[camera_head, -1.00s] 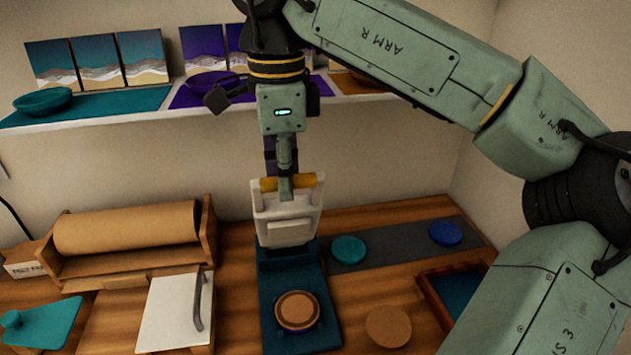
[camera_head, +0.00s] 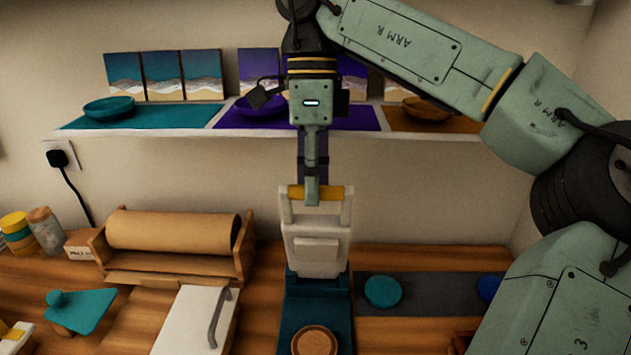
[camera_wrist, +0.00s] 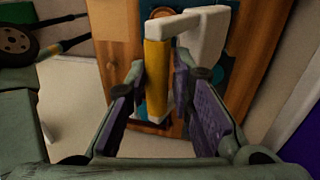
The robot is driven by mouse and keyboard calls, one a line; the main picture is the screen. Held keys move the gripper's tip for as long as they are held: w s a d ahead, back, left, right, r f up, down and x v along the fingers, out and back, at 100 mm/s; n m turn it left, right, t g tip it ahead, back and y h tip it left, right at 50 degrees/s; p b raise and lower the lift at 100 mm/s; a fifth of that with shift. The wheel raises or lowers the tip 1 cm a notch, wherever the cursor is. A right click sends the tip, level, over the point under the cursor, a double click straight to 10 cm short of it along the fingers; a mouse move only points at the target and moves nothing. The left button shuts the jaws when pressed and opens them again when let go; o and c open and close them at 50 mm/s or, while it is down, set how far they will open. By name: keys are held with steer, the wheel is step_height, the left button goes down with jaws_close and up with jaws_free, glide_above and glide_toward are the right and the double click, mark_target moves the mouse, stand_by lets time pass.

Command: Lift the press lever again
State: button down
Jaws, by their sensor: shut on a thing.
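The press lever (camera_head: 317,243) is a white frame with a yellow bar (camera_head: 332,192) across its top. It stands raised, nearly upright, at the back of the teal press base (camera_head: 290,315). My gripper (camera_head: 312,193) comes down from above and is shut on the yellow bar. In the wrist view the bar (camera_wrist: 157,80) lies between the two dark finger pads of my gripper (camera_wrist: 160,90), with part of the white frame beside it. A round brown piece (camera_head: 314,341) sits on the press base in front of the lever, cut off by the bottom edge.
A wooden holder with a brown roll (camera_head: 172,232) and a white panel with a grey handle (camera_head: 190,320) stand left of the press. A teal disc (camera_head: 383,291) lies on a dark mat to the right. A shelf with bowls (camera_head: 109,108) and pictures runs behind.

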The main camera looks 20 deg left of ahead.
steer(key=shift+w+a+r, duration=0.1)
steer(key=shift+w, duration=0.4)
steer(key=c, duration=1.8)
jaws_free()
steer(key=shift+c, duration=0.2)
steer(key=o, duration=0.4)
steer(key=shift+w+a+f, duration=0.15)
steer(key=shift+w+f, duration=0.05)
steer(key=shift+w, duration=0.1)
steer(key=shift+c, duration=0.2)
steer(key=shift+s, duration=0.1)
